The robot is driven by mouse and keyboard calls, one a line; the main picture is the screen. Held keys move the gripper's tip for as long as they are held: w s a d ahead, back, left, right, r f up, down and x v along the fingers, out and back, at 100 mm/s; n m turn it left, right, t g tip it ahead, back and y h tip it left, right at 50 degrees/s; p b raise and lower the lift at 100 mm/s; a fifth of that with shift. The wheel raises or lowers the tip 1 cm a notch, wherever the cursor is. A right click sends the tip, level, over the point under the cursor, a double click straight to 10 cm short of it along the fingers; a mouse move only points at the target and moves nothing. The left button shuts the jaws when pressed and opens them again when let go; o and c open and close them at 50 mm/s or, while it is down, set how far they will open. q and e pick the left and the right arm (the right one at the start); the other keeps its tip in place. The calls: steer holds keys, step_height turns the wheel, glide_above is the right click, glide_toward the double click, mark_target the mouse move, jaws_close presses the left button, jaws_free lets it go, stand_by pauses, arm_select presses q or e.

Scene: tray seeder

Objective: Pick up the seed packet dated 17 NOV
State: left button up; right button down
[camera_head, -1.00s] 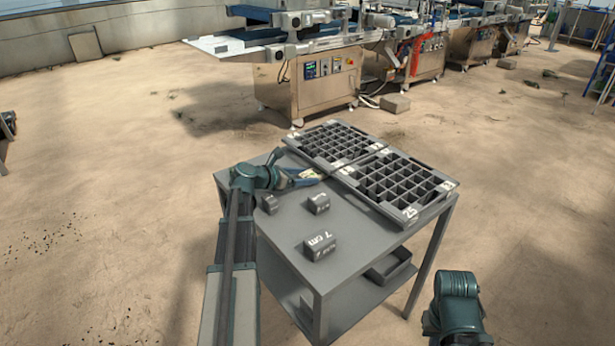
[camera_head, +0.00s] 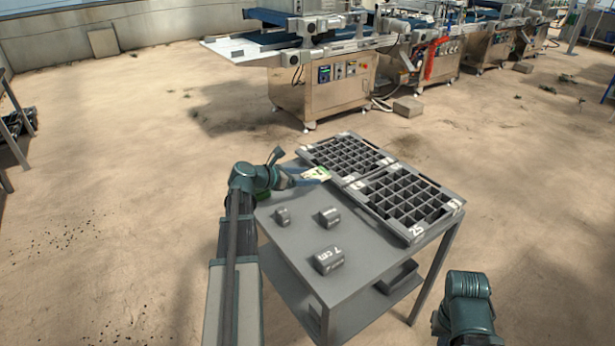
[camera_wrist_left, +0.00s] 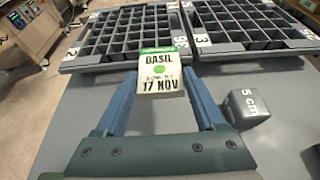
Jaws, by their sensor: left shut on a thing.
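The seed packet (camera_wrist_left: 162,72) is white with a green top edge. It reads BASIL and 17 NOV in the left wrist view. It also shows as a small pale shape in the head view (camera_head: 316,173). My left gripper (camera_head: 308,177) is shut on the packet, with one blue finger on each side of it in the left wrist view (camera_wrist_left: 160,88). The packet is near the closer edge of the seed trays; whether it touches the table is hard to tell. My right arm shows at the lower right of the head view, but its fingers are out of view.
Two seed trays, one (camera_head: 349,136) farther and one (camera_head: 412,240) marked 25, lie on the grey table (camera_head: 290,250). Three dark blocks, including one marked 7 cm (camera_head: 328,260) and one marked 5 cm (camera_wrist_left: 248,108), sit in front. Machines (camera_head: 325,85) stand behind.

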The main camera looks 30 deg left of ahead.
arm_select(q)
step_height(320, 180, up, 8)
steer(key=p, duration=0.6)
